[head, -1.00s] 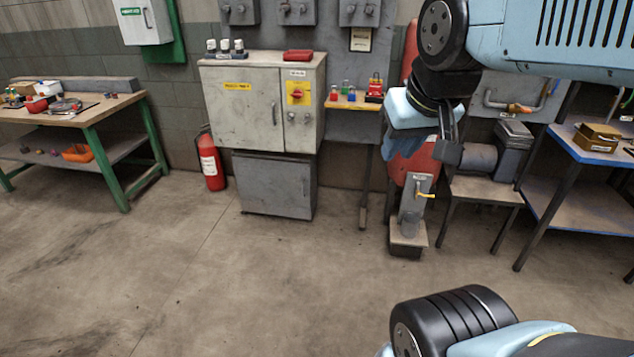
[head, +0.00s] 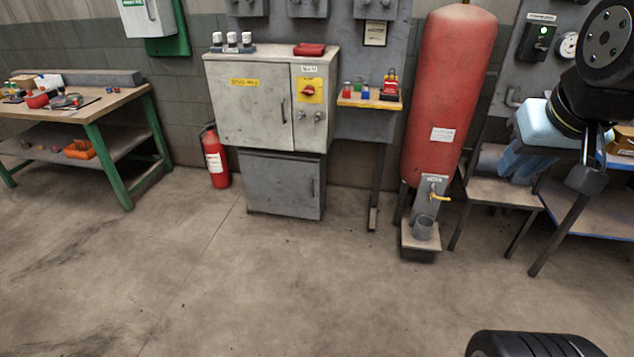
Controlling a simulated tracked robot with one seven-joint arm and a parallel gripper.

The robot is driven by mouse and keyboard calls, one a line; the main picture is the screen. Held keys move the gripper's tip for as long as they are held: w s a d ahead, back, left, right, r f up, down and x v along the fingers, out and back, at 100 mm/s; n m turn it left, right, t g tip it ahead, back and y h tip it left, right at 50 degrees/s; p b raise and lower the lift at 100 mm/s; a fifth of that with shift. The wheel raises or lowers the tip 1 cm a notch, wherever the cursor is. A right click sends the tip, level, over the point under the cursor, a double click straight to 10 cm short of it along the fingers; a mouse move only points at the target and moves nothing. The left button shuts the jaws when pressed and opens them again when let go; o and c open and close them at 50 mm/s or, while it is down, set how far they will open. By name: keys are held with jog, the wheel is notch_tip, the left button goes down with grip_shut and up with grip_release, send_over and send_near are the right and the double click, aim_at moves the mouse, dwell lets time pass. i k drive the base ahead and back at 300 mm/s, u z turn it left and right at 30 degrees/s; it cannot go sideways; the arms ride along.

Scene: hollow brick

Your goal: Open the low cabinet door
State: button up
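The low cabinet (head: 284,185) is a dark grey metal box on the floor, under a larger pale grey cabinet (head: 262,103). Its door looks shut, with a vertical handle (head: 313,187) near its right edge. My gripper (head: 560,165) is at the far right of the head view, in front of the workbench area and well apart from the cabinet.
A red fire extinguisher (head: 215,160) stands left of the low cabinet. A thin table leg (head: 376,188) and a tall red tank (head: 447,85) stand to its right. A green-legged workbench (head: 122,140) is at the left. The concrete floor (head: 270,280) in front is clear.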

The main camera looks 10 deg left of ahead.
aim_at(287, 181)
jog(key=z, duration=0.1)
jog(key=i, duration=1)
jog(key=u, duration=0.1)
